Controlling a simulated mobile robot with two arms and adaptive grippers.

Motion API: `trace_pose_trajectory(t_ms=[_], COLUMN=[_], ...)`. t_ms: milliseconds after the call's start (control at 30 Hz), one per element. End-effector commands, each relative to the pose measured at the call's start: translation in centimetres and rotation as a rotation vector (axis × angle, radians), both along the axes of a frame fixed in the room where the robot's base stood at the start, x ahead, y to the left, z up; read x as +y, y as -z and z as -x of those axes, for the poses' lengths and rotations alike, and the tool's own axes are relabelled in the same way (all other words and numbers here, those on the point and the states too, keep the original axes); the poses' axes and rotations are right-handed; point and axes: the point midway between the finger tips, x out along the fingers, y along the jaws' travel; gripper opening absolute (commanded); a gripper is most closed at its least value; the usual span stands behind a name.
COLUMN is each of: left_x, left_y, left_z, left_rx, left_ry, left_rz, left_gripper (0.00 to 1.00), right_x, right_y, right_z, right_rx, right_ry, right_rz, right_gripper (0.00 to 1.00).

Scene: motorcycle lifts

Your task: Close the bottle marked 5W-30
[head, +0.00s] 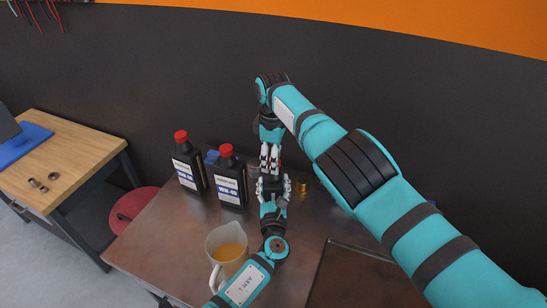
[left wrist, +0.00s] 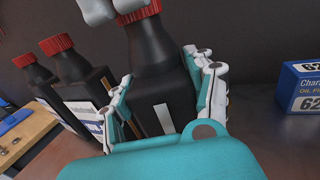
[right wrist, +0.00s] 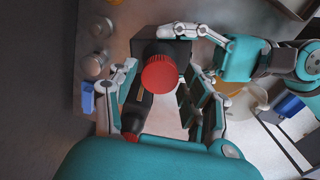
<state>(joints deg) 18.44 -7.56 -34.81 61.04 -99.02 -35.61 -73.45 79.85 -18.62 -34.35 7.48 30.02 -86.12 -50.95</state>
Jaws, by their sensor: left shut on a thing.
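A black bottle (left wrist: 162,72) stands between the fingers of my left gripper (left wrist: 165,95), which is shut on its body. Its label is hidden, so I cannot read 5W-30 on it. A ribbed red cap (right wrist: 160,73) is at the top of this bottle; how tightly it sits I cannot tell. My right gripper (right wrist: 155,90) comes from above, with its fingers open on both sides of the cap and a gap visible. In the head view my left gripper (head: 272,187) and right gripper (head: 270,157) meet and hide most of this bottle.
Two other black bottles with red caps, one (head: 189,165) at the left and one marked 10W-40 (head: 230,180), stand close by. A jug of amber liquid (head: 228,250) stands in front. A dark tray (head: 350,280) lies right. A blue filter box (left wrist: 302,85) stands beyond.

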Motion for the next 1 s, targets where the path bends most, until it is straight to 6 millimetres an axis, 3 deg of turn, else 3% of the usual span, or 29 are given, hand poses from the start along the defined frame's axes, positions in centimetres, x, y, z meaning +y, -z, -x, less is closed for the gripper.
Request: trace_pose_trajectory(t_ms=[300,700,967,1000], left_x=[0.0,0.0,0.0,0.0], left_y=[0.0,0.0,0.0,0.0], left_z=[0.0,0.0,0.0,0.0], left_rx=[-0.001,-0.001,-0.001,-0.001], left_ry=[0.000,0.000,0.000,0.000], left_rz=[-0.001,-0.001,-0.001,-0.001], left_gripper=[0.00,0.00,0.00,0.00], right_x=[0.0,0.0,0.0,0.0], right_y=[-0.1,-4.3,-4.5,-4.5], right_z=[0.0,0.0,0.0,0.0], right_rx=[-0.001,-0.002,-0.001,-0.001], right_ry=[-0.001,-0.001,-0.001,-0.001], right_rz=[-0.001,0.000,0.000,0.000], right_gripper=[0.59,0.59,0.59,0.63])
